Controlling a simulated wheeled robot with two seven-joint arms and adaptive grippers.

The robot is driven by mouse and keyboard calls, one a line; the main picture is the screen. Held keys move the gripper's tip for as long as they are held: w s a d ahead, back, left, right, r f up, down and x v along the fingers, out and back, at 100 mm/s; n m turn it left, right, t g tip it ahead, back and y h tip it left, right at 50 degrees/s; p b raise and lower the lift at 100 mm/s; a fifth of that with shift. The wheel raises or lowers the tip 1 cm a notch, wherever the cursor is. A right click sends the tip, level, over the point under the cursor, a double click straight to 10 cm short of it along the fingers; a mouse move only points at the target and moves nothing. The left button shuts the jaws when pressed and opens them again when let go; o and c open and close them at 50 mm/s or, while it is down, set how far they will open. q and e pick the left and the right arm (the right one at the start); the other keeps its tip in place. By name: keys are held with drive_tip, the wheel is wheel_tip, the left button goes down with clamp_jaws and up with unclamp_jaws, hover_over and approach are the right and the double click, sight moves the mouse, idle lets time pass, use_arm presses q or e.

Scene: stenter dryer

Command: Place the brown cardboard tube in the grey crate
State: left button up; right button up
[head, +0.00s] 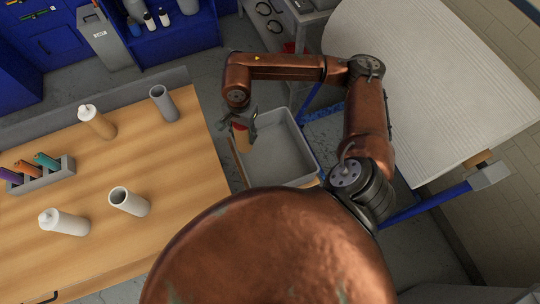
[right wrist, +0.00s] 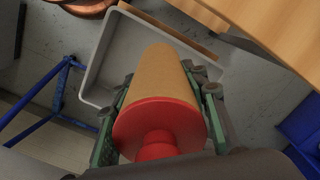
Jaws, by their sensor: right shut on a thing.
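The brown cardboard tube (head: 242,140) has a red end cap with a knob, seen close up in the right wrist view (right wrist: 160,75). My right gripper (head: 243,122) is shut around it, with a finger on each side in the right wrist view (right wrist: 160,110). The grey crate (head: 283,150) is open-topped, and the part of its inside that shows is empty. In the head view the tube overlaps the crate's left side; the crate also shows behind the tube in the right wrist view (right wrist: 95,75). The exact height between them is unclear. My left gripper is out of view.
The wooden table (head: 170,160) left of the crate carries a tan tube with a white cap (head: 97,121), a grey open tube (head: 163,103), a white open tube (head: 128,201), a white capped one (head: 63,222) and a rack (head: 40,178). A large pale roll (head: 440,80) stands right.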

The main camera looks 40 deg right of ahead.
drive_tip(key=d+f+m+b, duration=0.3)
drive_tip(key=f+m, duration=0.6)
drive_tip(key=f, duration=0.1)
drive_tip(key=d+f+m+b, duration=0.3)
drive_tip(key=f+m+b, duration=0.1)
drive_tip(key=f+m, duration=0.5)
drive_tip(key=d+f+m+b, duration=0.3)
drive_tip(key=f+m+b, duration=0.1)
drive_tip(key=f+m, duration=0.4)
drive_tip(key=shift+w+d+f+m, duration=0.1)
drive_tip(key=shift+d+f+m, duration=0.1)
drive_tip(key=shift+f, duration=0.5)
drive_tip(key=shift+w+d+f+m, duration=0.1)
drive_tip(key=shift+d+f+m, duration=0.1)
drive_tip(key=shift+f, duration=0.5)
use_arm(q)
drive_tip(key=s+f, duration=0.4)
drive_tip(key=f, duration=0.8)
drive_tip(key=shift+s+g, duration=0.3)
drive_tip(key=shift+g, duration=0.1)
use_arm(e)
drive_tip(key=shift+r, duration=0.1)
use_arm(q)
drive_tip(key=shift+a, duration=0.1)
use_arm(e)
drive_tip(key=o, duration=0.8)
drive_tip(key=shift+f, duration=0.2)
drive_tip(key=o, duration=0.4)
